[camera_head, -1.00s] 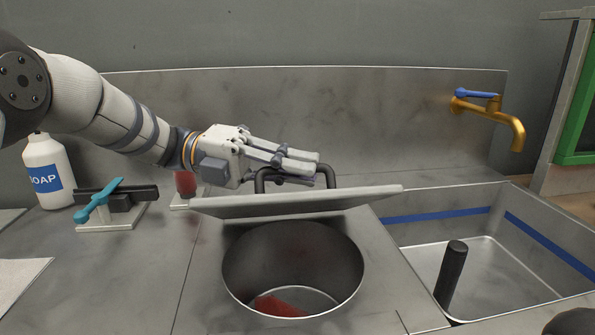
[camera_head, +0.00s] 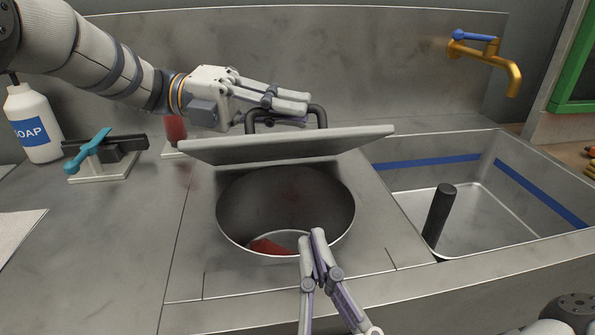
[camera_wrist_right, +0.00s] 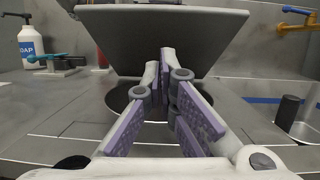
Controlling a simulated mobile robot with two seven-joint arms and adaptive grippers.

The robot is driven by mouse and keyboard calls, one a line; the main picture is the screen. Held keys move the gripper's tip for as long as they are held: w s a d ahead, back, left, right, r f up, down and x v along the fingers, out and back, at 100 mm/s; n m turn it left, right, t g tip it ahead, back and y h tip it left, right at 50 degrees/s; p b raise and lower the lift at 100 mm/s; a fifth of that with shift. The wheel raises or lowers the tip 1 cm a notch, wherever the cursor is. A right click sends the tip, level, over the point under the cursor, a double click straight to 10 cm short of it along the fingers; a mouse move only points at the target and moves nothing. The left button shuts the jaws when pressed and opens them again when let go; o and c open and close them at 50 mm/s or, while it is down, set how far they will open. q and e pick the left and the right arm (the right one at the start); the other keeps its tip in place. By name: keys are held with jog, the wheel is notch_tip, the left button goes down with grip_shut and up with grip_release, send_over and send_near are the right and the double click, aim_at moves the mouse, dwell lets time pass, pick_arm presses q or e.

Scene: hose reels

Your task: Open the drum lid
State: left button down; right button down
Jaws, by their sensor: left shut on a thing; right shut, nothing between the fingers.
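The grey drum lid (camera_head: 290,144) is tilted up behind the round drum opening (camera_head: 230,205). The dark lid handle (camera_head: 320,114) stands on its far side. My left gripper (camera_head: 300,107) is shut on the handle from the left. A red thing (camera_head: 268,246) lies at the bottom of the drum. My right gripper (camera_head: 312,240) is shut and empty at the near rim of the opening. In the right wrist view its fingertips (camera_wrist_right: 160,56) are in front of the raised lid (camera_wrist_right: 160,35), and the gap to the lid is unclear.
A sink basin (camera_head: 480,205) with a black upright post (camera_head: 439,214) is on the right, below a gold tap (camera_head: 490,58). A soap bottle (camera_head: 33,125) and a teal-handled fixture (camera_head: 100,160) stand at the left. The left counter is mostly clear.

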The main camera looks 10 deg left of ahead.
pick_arm(q)
jog(key=shift+f, duration=0.1)
pick_arm(e)
jog(key=shift+w+f+m+g+h, duration=0.2)
jog(key=shift+w+f+g+h, duration=0.1)
jog(key=shift+f, duration=0.25)
jog(key=shift+w+f+m+g+h, duration=0.2)
jog(key=shift+w+f, duration=0.1)
jog(key=shift+f, duration=0.25)
send_near(293, 147)
jog(key=w+a+f, duration=0.1)
jog(key=w+f, duration=0.2)
jog(key=f, duration=0.1)
jog(key=shift+w+a+r, duration=0.25)
jog(key=shift+w+r, duration=0.45)
jog(key=shift+r, duration=0.2)
jog(key=shift+w+a+r, duration=0.25)
jog(key=shift+w+r, duration=0.45)
jog(key=shift+r, duration=0.2)
jog(key=shift+w+r, duration=0.25)
jog(key=shift+r, duration=0.3)
pick_arm(q)
jog(key=shift+s+d+f, duration=0.1)
jog(key=shift+f, duration=0.05)
pick_arm(e)
jog(key=shift+w+a+r, duration=0.1)
jog(key=shift+r, duration=0.15)
pick_arm(q)
jog(key=c, duration=1.9)
grip_release()
